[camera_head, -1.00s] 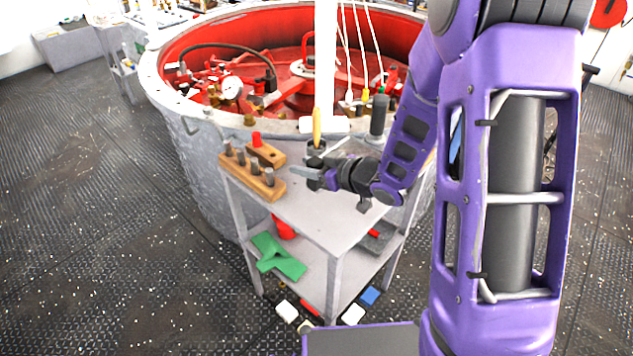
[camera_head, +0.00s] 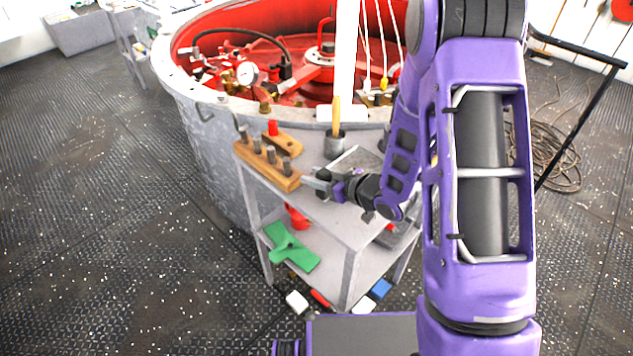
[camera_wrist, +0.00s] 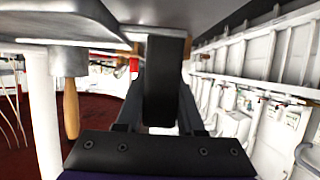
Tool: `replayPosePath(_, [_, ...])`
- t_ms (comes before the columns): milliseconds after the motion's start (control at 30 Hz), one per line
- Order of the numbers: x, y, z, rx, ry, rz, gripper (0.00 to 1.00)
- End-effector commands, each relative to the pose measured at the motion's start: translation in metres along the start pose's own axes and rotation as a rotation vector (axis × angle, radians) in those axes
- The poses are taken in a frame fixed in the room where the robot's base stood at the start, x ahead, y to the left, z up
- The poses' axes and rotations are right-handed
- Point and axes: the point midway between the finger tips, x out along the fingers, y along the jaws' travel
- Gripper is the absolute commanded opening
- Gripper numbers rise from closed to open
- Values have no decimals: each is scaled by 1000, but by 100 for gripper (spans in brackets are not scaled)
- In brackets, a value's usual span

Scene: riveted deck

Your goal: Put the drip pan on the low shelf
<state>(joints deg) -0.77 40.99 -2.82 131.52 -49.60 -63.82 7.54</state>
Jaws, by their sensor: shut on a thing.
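The drip pan (camera_head: 357,159) looks like a shallow grey rectangular pan, showing just behind my wrist above the cart's top. In the wrist view, the dark grey, curved-edged pan (camera_wrist: 190,12) fills the top. My gripper (camera_head: 315,183) points left at the cart's near edge and is shut on the pan. The grip itself is partly hidden; a dark block sits between the fingers (camera_wrist: 160,115) in the wrist view. The low shelf (camera_head: 325,262) is the cart's lower level. A green piece (camera_head: 291,250) lies on its left, a red object (camera_head: 297,217) behind it.
A dark tray (camera_head: 402,236) is on the low shelf's right. Small coloured blocks (camera_head: 297,302) lie below. A large round red-lined tank (camera_head: 215,150) stands behind.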

Motion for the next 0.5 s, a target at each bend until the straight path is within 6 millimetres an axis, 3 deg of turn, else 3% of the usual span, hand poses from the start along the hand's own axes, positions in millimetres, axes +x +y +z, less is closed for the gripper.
replayPosePath(100, [6, 0, 14, -1, 0, -1, 0])
replayPosePath(500, [8, 0, 18, -2, 1, 0, 0])
